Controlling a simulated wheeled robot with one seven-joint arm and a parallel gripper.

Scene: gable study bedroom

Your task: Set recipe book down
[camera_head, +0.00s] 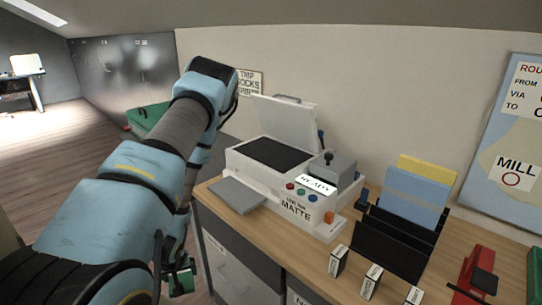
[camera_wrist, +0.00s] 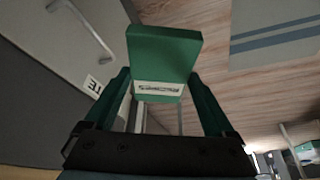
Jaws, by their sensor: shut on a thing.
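The recipe book (camera_wrist: 163,50) is a green block with a pale lettered label, seen in the wrist view. My gripper (camera_wrist: 160,88) is shut on it, with one dark green finger on each side. The book's far end sticks out beyond the fingertips. In the head view my arm hangs down at the left, and a dark green shape at its end (camera_head: 181,279) shows low beside the desk's left end. I cannot tell there which part is book and which is finger. In the wrist view the wooden floor is behind the book.
The wooden desk (camera_head: 318,268) holds a white printer (camera_head: 290,190) with an open lid, a black rack (camera_head: 392,245) with blue and yellow folders, several small labelled boxes and a red device (camera_head: 474,280). Grey drawers (camera_head: 232,262) stand below. Open floor (camera_head: 75,160) lies to the left.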

